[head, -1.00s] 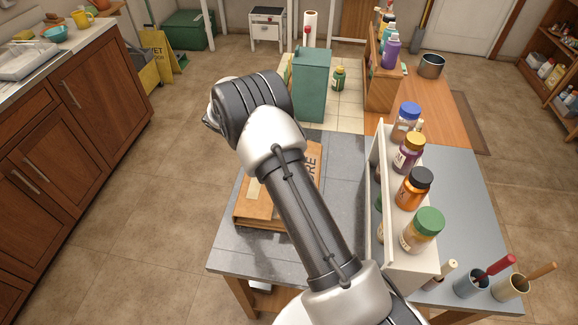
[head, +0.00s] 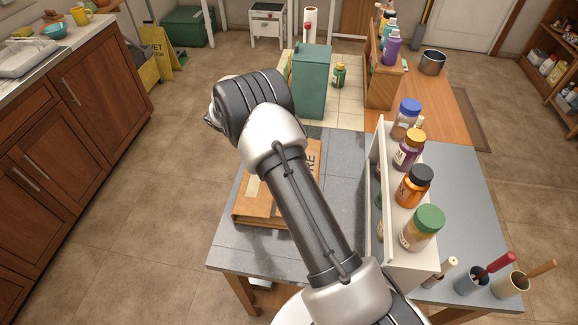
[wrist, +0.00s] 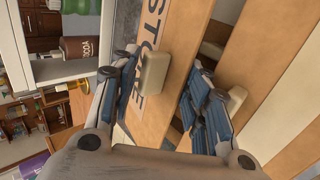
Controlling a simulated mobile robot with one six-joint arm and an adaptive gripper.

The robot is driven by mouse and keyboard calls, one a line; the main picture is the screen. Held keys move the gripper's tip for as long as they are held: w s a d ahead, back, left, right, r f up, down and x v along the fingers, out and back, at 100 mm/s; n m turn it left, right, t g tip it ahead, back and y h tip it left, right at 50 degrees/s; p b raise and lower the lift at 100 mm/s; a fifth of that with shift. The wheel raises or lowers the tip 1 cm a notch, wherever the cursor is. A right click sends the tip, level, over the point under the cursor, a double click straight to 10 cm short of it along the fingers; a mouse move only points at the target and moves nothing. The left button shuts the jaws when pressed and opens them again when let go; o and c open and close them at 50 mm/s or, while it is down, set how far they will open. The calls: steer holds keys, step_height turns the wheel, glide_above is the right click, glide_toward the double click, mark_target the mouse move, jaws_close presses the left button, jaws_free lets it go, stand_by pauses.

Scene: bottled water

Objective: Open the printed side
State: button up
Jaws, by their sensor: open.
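A brown cardboard box (head: 247,213) lies on the grey counter, partly hidden behind my arm. Dark printed letters show on its printed side (head: 313,160), right of my arm; the rest of the word is covered. In the wrist view the printed side (wrist: 178,50) fills the middle as a tan panel with large dark letters. My gripper (wrist: 195,86) is open, with one finger pad over the lettered panel and the other to its right, near a dark gap between tan boards. I cannot tell whether either pad touches the cardboard. In the head view my arm hides the fingers.
A white rack (head: 399,250) with several capped jars stands right of the box. A green box-shaped object (head: 312,82) stands behind on pale tiles. Cups with handled tools (head: 472,281) stand at the front right. Grey counter is bare between box and rack.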

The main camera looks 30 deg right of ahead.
steer(key=shift+w, duration=0.1)
steer(key=v, duration=1.2)
